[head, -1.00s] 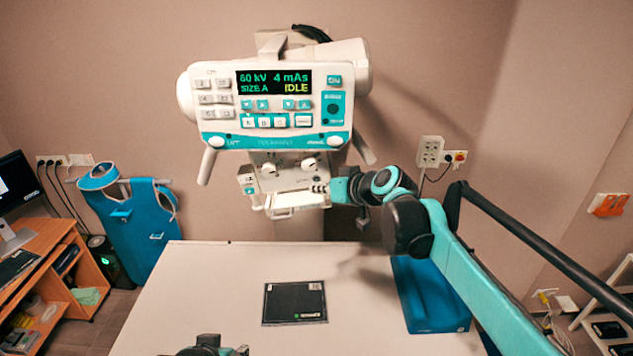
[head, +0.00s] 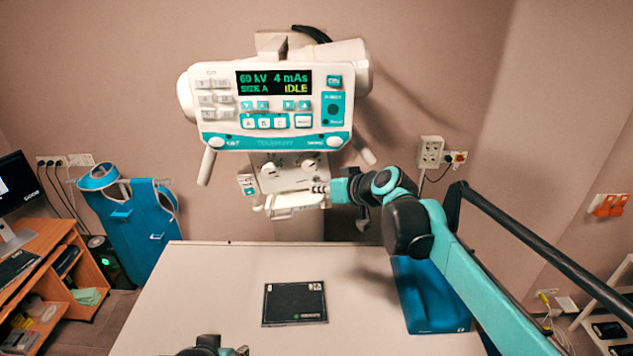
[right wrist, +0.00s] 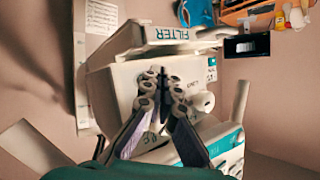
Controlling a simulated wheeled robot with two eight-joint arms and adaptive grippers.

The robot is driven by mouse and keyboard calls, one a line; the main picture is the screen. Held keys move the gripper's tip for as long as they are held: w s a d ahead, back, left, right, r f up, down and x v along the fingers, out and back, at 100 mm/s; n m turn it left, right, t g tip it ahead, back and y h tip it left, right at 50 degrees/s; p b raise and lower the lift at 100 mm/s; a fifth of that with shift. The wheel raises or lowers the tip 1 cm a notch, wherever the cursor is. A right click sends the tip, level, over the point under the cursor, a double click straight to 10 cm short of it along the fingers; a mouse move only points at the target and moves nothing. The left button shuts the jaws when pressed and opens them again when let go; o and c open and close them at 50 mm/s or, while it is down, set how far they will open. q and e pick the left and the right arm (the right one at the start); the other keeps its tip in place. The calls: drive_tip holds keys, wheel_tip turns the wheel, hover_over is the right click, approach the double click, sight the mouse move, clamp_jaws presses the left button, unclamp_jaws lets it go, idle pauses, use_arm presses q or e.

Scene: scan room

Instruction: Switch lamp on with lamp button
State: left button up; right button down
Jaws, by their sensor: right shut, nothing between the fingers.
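The lamp housing (head: 283,178) is a pale box with two round knobs under the control console (head: 270,105). My right gripper (head: 318,188) is at its lower right side. In the right wrist view the shut, empty fingers (right wrist: 160,75) point at the housing face (right wrist: 125,80), close to it; contact cannot be told. A white knob (right wrist: 203,102) is to their right. The lamp button is not clearly visible and may be hidden behind the fingers. My left gripper (head: 212,346) shows only partly at the bottom edge; its jaws are unclear.
The console display reads 60 kV, 4 mAs, IDLE. A black plate (head: 295,303) lies on the pale table (head: 200,280). A blue block (head: 428,295) is at the table's right under my right arm. A filter tray (right wrist: 180,36) juts out near the fingers.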

drive_tip(key=shift+w, duration=0.15)
drive_tip(key=shift+w, duration=0.3)
drive_tip(key=shift+w, duration=0.35)
idle(1.0)
drive_tip(key=shift+s, duration=0.85)
drive_tip(key=s, duration=0.5)
